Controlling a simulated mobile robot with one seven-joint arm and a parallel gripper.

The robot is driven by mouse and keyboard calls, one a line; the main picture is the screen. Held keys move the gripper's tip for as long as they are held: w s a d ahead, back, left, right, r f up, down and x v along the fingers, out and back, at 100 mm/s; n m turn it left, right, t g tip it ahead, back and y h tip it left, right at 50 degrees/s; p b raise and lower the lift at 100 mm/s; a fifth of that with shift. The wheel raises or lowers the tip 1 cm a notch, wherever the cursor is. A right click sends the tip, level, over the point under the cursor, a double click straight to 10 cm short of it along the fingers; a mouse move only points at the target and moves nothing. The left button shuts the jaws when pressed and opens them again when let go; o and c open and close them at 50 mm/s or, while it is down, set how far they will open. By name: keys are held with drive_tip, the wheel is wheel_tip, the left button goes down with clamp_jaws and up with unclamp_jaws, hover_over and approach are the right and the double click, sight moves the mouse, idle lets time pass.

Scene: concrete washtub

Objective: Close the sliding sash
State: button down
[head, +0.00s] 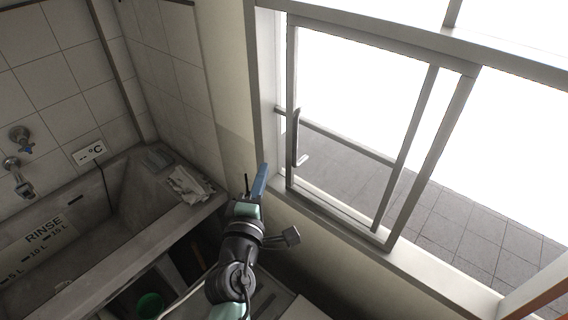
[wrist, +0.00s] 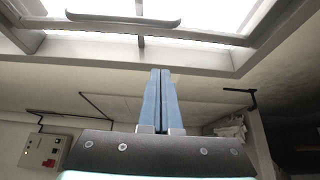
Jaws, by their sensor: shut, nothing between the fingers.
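The sliding sash (head: 437,150) is a grey metal frame in the window at upper right. Its upright bar handle (head: 297,140) is on the left stile, close to the left window jamb. Bare pavement shows through the window to the right of the sash. My gripper (head: 262,178) has blue fingers, shut and empty, below and left of the handle and apart from it. In the wrist view the shut fingers (wrist: 160,100) point up toward the window, and the dark curved handle (wrist: 125,20) lies beyond their tips. The contact of sash and jamb cannot be told.
A concrete washtub (head: 120,235) stands at left, with a cloth (head: 188,185) on its rim. The tiled wall carries a tap (head: 20,175). The window sill (head: 350,245) runs below the sash. A green bucket (head: 150,303) is under the tub.

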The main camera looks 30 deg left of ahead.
drive_tip(key=w+p, duration=0.1)
drive_tip(key=w+d, duration=0.1)
drive_tip(key=w, duration=0.1)
drive_tip(key=w+d+p, duration=0.1)
drive_tip(key=shift+w+d+p, duration=0.1)
drive_tip(key=shift+w+p, duration=0.2)
drive_tip(key=shift+w, duration=0.1)
drive_tip(key=shift+d, duration=0.15)
idle(0.3)
